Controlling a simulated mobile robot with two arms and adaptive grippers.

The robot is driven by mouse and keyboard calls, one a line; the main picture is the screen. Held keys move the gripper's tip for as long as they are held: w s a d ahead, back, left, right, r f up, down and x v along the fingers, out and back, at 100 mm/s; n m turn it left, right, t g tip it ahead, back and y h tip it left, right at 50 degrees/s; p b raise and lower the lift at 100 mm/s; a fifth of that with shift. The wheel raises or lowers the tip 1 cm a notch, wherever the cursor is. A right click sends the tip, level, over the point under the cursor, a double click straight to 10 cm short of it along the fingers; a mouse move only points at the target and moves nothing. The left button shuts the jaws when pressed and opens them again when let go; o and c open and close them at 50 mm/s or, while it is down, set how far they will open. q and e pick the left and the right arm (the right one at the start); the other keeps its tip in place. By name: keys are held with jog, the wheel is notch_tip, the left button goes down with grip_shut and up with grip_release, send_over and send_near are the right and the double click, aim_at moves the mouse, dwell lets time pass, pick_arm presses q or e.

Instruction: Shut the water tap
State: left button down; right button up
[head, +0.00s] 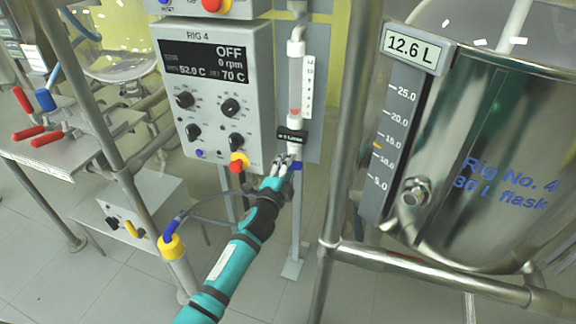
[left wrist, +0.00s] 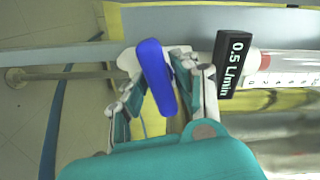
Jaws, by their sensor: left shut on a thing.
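The water tap has a blue handle (head: 297,166), mostly hidden by my gripper in the head view. It sits at the foot of the upright flowmeter tube (head: 296,85). In the left wrist view the blue handle (left wrist: 156,77) lies between my fingers, across the line of the pipe and slightly tilted. My left gripper (head: 284,162) is shut on this handle, with one finger on each side. My right gripper is not in view.
The Rig 4 control box (head: 217,95) with knobs and a red-yellow button stands just left of the tap. A metal frame post (head: 352,120) and the steel 30 L flask (head: 485,150) stand to the right. A clamp with red handles (head: 35,133) is at far left.

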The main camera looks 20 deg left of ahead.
pick_arm(q)
jog(key=shift+m, duration=1.5)
jog(key=c, duration=1.2)
grip_release()
jog(key=shift+o, duration=0.2)
jog(key=shift+s, duration=0.2)
jog(key=s, duration=1.1)
jog(key=shift+s+a, duration=0.15)
jog(key=shift+s, duration=0.2)
